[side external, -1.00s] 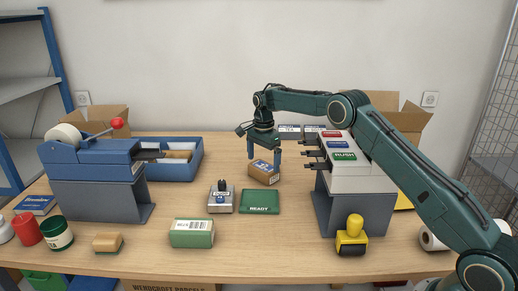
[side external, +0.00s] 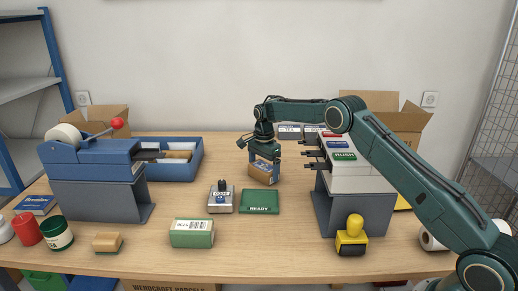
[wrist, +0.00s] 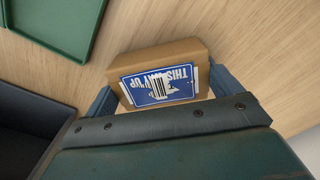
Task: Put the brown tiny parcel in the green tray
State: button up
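The brown tiny parcel (side external: 263,178) stands on the counter behind the green tray, with a blue "THIS WAY UP" label that shows in the wrist view (wrist: 165,58). My gripper (side external: 265,170) is lowered over it, one finger on either side. The fingers also show in the wrist view (wrist: 166,94); they look spread about the parcel, and firm contact is not visible. The green tray (side external: 259,199), marked "READY", lies flat and empty in front of the parcel. Part of it shows at the top left of the wrist view (wrist: 52,22).
A small grey scale-like device (side external: 221,200) stands left of the tray. A green-wrapped parcel (side external: 191,239) lies nearer the front edge. The grey label stand (side external: 350,205) is close on the right, with dark prongs towards my gripper. A yellow stamp (side external: 351,240) stands before it.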

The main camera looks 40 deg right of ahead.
jog(key=c, duration=0.5)
jog(key=shift+r, duration=0.1)
jog(key=shift+r, duration=4.95)
jog(key=s+a+r+n, duration=0.1)
jog(key=s+n, duration=0.1)
jog(key=n, duration=0.4)
jog(key=s+a+r+n, duration=0.1)
jog(key=s+a+n, duration=0.1)
jog(key=n, duration=0.4)
jog(key=s+a+r+n, duration=0.2)
jog(key=s+n, duration=0.1)
jog(key=n, duration=0.3)
jog(key=shift+s, duration=0.3)
